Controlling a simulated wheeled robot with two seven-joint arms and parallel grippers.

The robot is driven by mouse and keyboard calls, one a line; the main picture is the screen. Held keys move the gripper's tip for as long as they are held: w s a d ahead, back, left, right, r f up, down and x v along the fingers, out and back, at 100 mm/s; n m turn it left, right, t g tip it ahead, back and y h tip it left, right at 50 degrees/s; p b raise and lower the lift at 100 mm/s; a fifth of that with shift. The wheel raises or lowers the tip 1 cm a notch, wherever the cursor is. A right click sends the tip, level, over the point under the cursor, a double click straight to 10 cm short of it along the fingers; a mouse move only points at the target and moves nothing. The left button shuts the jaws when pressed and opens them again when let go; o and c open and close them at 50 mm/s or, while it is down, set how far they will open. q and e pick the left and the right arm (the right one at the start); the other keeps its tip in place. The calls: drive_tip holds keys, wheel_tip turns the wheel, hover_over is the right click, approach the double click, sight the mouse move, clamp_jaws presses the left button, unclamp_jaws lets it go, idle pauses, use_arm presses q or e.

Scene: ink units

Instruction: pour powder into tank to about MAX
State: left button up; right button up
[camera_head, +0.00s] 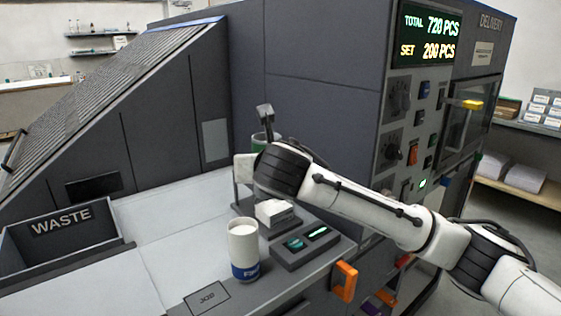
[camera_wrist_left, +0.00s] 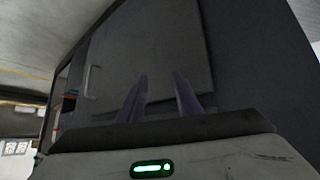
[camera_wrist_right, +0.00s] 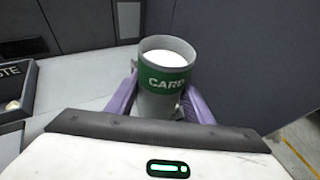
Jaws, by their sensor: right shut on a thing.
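A grey canister with a green band reading "CARD" (camera_wrist_right: 168,79) stands between the purple fingers of my right gripper (camera_wrist_right: 160,92). White powder shows in its open top, and it looks roughly upright. My left gripper (camera_wrist_left: 161,77) is open and empty, facing a dark panel. I cannot make out a tank or a MAX mark.
A WASTE bin (camera_head: 65,226) stands at the left. A small dark box with lit green windows (camera_head: 306,246) and a white block (camera_head: 274,212) sit near the blue canister. A machine with a display (camera_head: 428,36) rises behind. The pale bench middle (camera_head: 170,235) is clear.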

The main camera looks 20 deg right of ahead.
drive_tip(key=w+a+f+m+g+y+p, duration=0.1)
drive_tip(key=w+a+f+m+y+p, duration=0.1)
drive_tip(key=w, duration=0.4)
drive_tip(key=shift+w+a+f+m+g+y+p, duration=0.3)
drive_tip(key=shift+w+a+f+g+y+p, duration=0.15)
drive_tip(key=shift+f, duration=0.3)
drive_tip(key=shift+d, duration=0.1)
drive_tip(key=shift+d, duration=0.1)
drive_tip(key=shift+d+r+m+y, duration=0.2)
drive_tip(key=shift+d+m+y, duration=0.05)
drive_tip(key=shift+m, duration=0.05)
idle(0.3)
idle(0.5)
drive_tip(key=shift+f+m+g+y, duration=0.2)
drive_tip(key=shift+m+g+y, duration=0.1)
drive_tip(key=shift+g+y, duration=0.1)
